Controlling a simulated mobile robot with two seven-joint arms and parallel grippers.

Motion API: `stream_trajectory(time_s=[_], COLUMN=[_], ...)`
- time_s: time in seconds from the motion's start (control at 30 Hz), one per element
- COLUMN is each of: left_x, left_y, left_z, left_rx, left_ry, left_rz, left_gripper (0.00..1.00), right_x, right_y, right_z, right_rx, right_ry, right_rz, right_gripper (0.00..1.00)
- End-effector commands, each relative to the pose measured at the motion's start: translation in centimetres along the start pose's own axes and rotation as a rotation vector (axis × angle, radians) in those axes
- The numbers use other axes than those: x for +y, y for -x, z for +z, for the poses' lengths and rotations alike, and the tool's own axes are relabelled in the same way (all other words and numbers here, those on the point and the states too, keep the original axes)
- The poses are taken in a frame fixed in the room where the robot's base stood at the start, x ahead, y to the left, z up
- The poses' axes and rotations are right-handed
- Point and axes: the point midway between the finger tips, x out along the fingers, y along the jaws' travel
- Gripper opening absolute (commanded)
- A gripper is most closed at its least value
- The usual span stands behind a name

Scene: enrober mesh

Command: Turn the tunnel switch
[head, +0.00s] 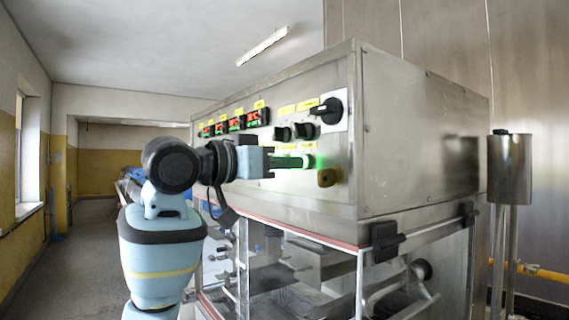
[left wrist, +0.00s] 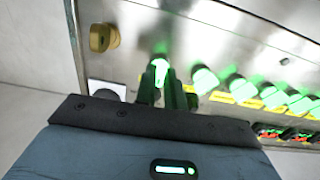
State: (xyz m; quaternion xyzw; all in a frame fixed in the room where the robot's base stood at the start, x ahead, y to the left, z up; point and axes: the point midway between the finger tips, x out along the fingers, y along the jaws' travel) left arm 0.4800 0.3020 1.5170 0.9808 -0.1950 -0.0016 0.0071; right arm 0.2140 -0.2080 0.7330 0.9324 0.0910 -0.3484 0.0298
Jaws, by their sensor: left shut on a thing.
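The front control panel (head: 262,110) of a steel machine carries a row of switches with yellow labels too small to read, so I cannot tell by name which is the tunnel switch. My left gripper (head: 290,162) reaches the panel from the left, its fingers shut on a green-lit switch (head: 308,161) in the lower row. In the left wrist view the fingers (left wrist: 166,88) close around that switch (left wrist: 160,66), partly hiding it. More green-lit switches (left wrist: 204,81) run to the right there. My right gripper is not in view.
A brown-yellow knob (head: 327,177) sits right of the gripped switch; it also shows in the left wrist view (left wrist: 102,38). Above are two black knobs (head: 303,130) and a large black rotary switch (head: 330,110). Red-green displays (head: 236,123) lie left. A steel cylinder (head: 509,168) stands right.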

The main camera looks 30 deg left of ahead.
Motion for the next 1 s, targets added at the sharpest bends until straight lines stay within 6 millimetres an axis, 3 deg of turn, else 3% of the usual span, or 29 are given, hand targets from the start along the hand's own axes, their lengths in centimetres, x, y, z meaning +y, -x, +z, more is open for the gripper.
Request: stream_trajectory(time_s=[0.5, 1.0], left_x=[0.1, 0.09], left_y=[0.03, 0.04], left_z=[-0.04, -0.08], left_rx=[0.0, 0.001], left_ry=[0.405, 0.526], left_rz=[0.001, 0.0], left_gripper=[0.0, 0.0], right_x=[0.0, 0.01], right_y=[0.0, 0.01], right_z=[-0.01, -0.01], right_rx=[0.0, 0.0], right_ry=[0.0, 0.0], right_rz=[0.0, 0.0], right_gripper=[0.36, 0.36])
